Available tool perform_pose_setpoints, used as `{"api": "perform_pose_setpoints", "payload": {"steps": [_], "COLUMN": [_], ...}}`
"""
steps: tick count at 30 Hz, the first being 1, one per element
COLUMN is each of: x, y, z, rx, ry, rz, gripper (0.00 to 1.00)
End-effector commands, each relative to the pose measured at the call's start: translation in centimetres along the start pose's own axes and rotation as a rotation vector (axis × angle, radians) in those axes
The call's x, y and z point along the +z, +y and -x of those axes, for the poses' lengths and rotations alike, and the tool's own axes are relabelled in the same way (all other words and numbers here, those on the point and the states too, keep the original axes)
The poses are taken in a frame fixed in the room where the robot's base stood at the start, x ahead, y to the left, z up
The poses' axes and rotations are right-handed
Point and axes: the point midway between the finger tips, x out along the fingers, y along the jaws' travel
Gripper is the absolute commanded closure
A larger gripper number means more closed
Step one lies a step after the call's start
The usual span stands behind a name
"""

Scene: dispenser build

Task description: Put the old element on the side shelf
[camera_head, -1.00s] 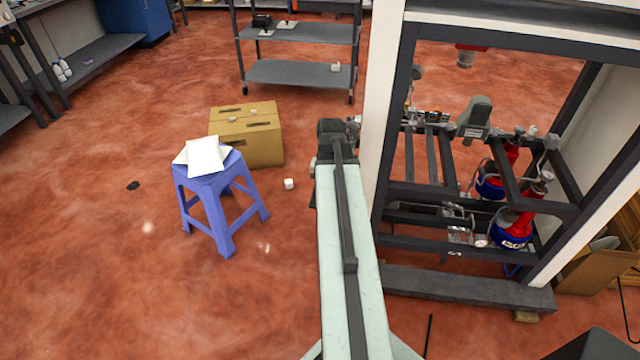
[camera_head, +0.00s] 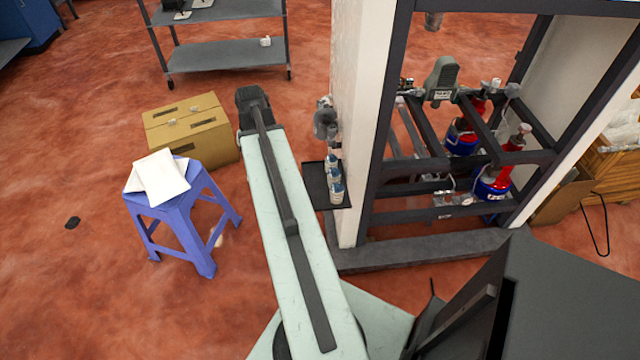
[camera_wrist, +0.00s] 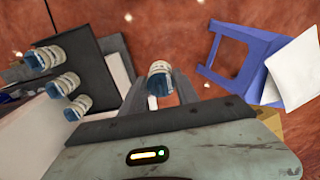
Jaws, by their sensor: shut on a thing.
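My gripper (camera_wrist: 158,84) is shut on a pale cylindrical element with a blue end (camera_wrist: 158,80), held between its two dark fingers in the wrist view. The side shelf (camera_wrist: 88,66) is a dark plate to the left of the gripper there. Three similar white and blue cylinders stand along the shelf's left edge. In the head view the side shelf (camera_head: 315,180) juts from the left of the white rack post, with the cylinders on it. My gripper and the held element are hidden behind my arm in the head view. The held element is apart from the shelf.
A blue stool (camera_head: 180,210) with white sheets stands left of my arm, near a cardboard box (camera_head: 190,135). The rack (camera_head: 420,235) with red and blue bottles stands right. A grey shelf cart (camera_head: 225,55) is behind. Open floor lies at left.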

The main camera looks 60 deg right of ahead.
Motion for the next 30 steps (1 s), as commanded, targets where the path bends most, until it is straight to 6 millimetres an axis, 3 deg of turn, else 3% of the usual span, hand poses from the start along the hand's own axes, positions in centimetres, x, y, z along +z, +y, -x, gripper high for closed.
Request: {"api": "perform_pose_setpoints", "payload": {"steps": [4, 7, 15, 21, 30], "x": [0.0, -0.3, -1.7, -2.4, -2.5], "y": [0.3, 2.0, 10.3, 14.8, 15.7], "z": [-0.1, -0.3, -1.1, -1.5, -2.3], "rx": [0.0, 0.0, 0.0, 0.0, 0.0], "ry": [0.0, 0.0, 0.0, 0.0, 0.0], "rz": [0.0, -0.003, -0.006, -0.002, 0.003], "gripper": [1.0, 1.0, 1.0, 1.0, 1.0]}}
